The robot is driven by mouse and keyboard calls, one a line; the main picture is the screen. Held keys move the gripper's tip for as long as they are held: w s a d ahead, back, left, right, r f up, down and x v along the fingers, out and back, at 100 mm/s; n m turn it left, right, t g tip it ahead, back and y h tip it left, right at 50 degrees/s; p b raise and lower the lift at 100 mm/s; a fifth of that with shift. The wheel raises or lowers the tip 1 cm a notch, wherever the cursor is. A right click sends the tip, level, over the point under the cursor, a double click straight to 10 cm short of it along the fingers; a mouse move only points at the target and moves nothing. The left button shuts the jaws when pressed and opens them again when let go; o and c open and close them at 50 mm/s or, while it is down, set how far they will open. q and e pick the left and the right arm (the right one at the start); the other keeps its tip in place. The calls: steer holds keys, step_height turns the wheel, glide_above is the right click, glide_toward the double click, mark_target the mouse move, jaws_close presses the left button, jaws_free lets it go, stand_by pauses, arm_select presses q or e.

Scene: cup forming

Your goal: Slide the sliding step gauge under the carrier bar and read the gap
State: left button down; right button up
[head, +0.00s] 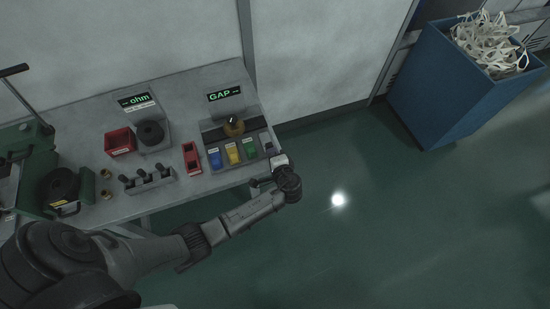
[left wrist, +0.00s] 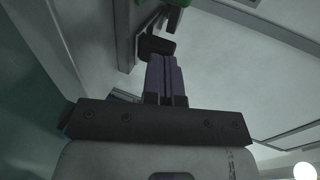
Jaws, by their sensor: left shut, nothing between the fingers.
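The gap station (head: 222,167) stands at the right end of the bench, with a display reading GAP (head: 224,95) behind it. I cannot make out the sliding step gauge for certain. My left gripper (head: 270,150) is at the station's right end, beside the green block. In the left wrist view its fingers (left wrist: 165,75) are together and empty, pointing toward a dark block (left wrist: 157,46); contact is unclear. My right gripper is out of view.
A red holder (head: 192,158), a red bin (head: 120,142), an ohm display (head: 137,100) and a green press (head: 28,165) stand left. A blue bin (head: 440,88) stands right; floor between is clear.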

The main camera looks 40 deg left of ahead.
mark_target(270, 147)
arm_select(q)
steer(key=shift+a, duration=0.1)
stand_by(0.3)
steer(key=shift+w+a, duration=0.2)
steer(key=shift+a, duration=0.1)
steer(key=x, duration=0.3)
steer(key=shift+a+r+b, duration=0.15)
steer(key=shift+a+b, duration=0.15)
steer(key=shift+a, duration=0.15)
steer(key=shift+w+a+r, duration=0.1)
steer(key=shift+w+a, duration=0.1)
steer(key=shift+a, duration=0.05)
steer(key=shift+s+d+r+p, duration=0.2)
steer(key=shift+d+p, duration=0.15)
steer(key=shift+d, duration=0.2)
steer(key=s+d, duration=0.1)
steer(key=d+p, duration=0.1)
steer(key=d, duration=0.1)
steer(key=shift+s+d, duration=0.1)
steer(key=shift+s, duration=0.3)
steer(key=v, duration=0.9)
steer(key=shift+d, duration=0.4)
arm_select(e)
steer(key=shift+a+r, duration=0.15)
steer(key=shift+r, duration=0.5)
arm_select(q)
steer(key=shift+s, duration=0.1)
